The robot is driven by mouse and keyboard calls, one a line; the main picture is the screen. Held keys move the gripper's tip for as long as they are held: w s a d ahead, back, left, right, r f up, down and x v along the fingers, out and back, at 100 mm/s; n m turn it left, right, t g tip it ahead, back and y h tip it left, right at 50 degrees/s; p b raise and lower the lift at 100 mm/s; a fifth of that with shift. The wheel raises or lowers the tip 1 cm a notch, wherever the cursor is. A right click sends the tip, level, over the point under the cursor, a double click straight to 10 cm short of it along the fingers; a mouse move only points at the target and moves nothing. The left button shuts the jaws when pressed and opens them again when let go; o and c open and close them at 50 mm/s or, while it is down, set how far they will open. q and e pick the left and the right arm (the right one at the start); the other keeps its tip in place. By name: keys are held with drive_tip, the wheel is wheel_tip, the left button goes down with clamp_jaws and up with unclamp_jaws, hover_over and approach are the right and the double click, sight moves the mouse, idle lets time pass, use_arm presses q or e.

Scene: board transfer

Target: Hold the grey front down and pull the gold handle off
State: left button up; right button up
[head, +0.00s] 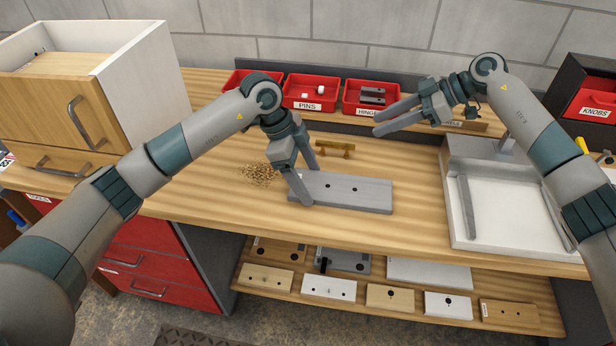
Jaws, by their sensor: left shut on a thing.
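My right gripper (374,123) is open and empty. It is in the air to the right of the handle, in front of the red bins.
A wood-chip pile (259,174) lies left of the front. Red bins (310,91) line the back. A white tray-like fixture (505,215) stands at right, a wooden drawer cabinet (75,100) at left. Several boards lie on the shelf below (380,313).

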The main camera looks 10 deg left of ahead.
use_arm(q)
drive_tip(key=o, duration=1.3)
drive_tip(key=shift+o, duration=0.2)
drive_tip(key=v, duration=1.2)
drive_tip(key=shift+s, duration=0.1)
